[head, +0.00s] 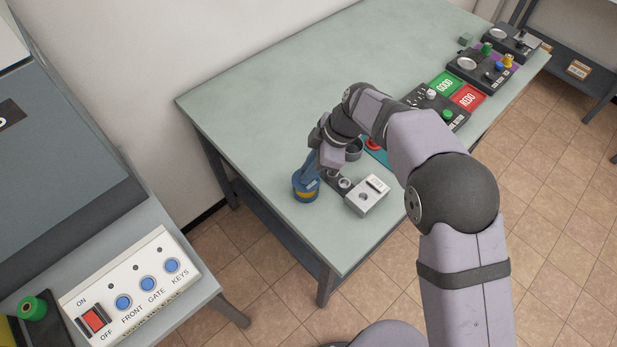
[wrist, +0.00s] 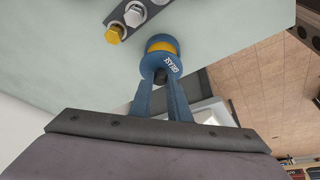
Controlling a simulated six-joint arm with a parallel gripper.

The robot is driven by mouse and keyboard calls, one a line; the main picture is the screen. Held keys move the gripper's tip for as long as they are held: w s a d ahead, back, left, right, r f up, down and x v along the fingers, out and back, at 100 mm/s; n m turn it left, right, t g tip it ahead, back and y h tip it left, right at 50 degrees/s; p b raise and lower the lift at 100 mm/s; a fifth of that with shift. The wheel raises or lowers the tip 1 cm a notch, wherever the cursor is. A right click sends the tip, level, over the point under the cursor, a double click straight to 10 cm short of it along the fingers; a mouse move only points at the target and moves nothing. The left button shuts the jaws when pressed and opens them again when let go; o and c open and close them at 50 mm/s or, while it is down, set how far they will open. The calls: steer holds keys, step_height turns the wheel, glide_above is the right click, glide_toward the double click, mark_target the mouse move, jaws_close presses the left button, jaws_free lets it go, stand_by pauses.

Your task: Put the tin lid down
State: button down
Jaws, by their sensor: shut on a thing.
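My gripper (wrist: 163,82) is shut on the dark knob (wrist: 160,76) of the tin lid (wrist: 158,64), a blue disc with white lettering that reads GREASE. The blue tin with a yellow band (head: 305,193) stands near the front left edge of the green table (head: 260,90), and it also shows in the wrist view (wrist: 163,46). The lid is over the tin; I cannot tell whether it touches the rim. In the head view my gripper (head: 312,172) comes down over the tin from above, and its fingers hide part of the lid.
A dark strip with bolts (wrist: 131,20) lies close beside the tin. A silver box (head: 366,196) and a grey cup (head: 354,150) are near. Green GOOD (head: 445,84) and red REDO (head: 467,98) plates lie further right. The table's back left is clear. A switch panel (head: 130,288) sits separately, lower left.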

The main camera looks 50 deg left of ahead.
step_height(320, 180, up, 6)
steer(key=shift+r+b, duration=0.1)
steer(key=shift+b, duration=0.55)
steer(key=w+d+r+m, duration=0.1)
steer(key=w+d+r, duration=0.2)
steer(key=d+r, duration=0.15)
steer(key=shift+n, duration=0.5)
steer(key=shift+s+d+f+p, duration=0.2)
steer(key=shift+s+d+f, duration=0.5)
steer(key=shift+f, duration=1.55)
steer(key=shift+s+d+f+p, duration=0.2)
steer(key=shift+d+f, duration=0.95)
steer(key=shift+f, duration=1.15)
steer(key=shift+s+d+f+p, duration=0.35)
steer(key=shift+d+f, duration=0.6)
steer(key=shift+f, duration=2.7)
steer(key=shift+f, duration=0.15)
